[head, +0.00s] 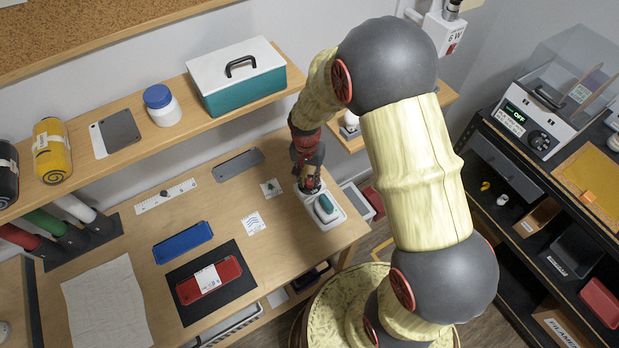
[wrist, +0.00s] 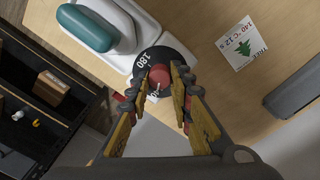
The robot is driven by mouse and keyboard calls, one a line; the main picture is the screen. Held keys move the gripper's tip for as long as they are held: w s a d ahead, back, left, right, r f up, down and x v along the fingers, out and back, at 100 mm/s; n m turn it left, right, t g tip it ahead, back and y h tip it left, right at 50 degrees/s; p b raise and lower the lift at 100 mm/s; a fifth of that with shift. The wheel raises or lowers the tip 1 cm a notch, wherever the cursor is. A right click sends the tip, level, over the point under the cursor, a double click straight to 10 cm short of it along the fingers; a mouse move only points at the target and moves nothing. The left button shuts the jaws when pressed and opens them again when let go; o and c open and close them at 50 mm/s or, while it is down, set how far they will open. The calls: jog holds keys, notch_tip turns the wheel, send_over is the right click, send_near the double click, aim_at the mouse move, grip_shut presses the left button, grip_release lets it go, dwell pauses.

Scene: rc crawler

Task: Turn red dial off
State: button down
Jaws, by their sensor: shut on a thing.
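The red dial (wrist: 159,76) sits on a black round plate with white numbers, "180" among them, in the wrist view. The plate is at the end of a white device with a teal top (wrist: 88,28), which also shows on the workbench in the head view (head: 325,208). My gripper (wrist: 160,84) has its fingers on both sides of the dial and is shut on it. The pointer's exact setting is hard to read.
A card with a green tree (wrist: 242,43) lies beside the device. The workbench also holds a blue case (head: 183,243), a red case (head: 209,280) on a black mat and a ruler (head: 166,196). A shelf above carries a teal toolbox (head: 238,82) and a white jar (head: 162,106).

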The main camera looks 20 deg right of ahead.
jog(key=n+p, duration=0.1)
jog(key=n, duration=0.4)
jog(key=shift+n, duration=0.4)
jog(key=n+p, duration=0.1)
jog(key=n, duration=0.4)
jog(key=shift+a+n, duration=0.1)
jog(key=shift+n, duration=0.2)
dwell(0.3)
jog(key=c, duration=1.6)
grip_release()
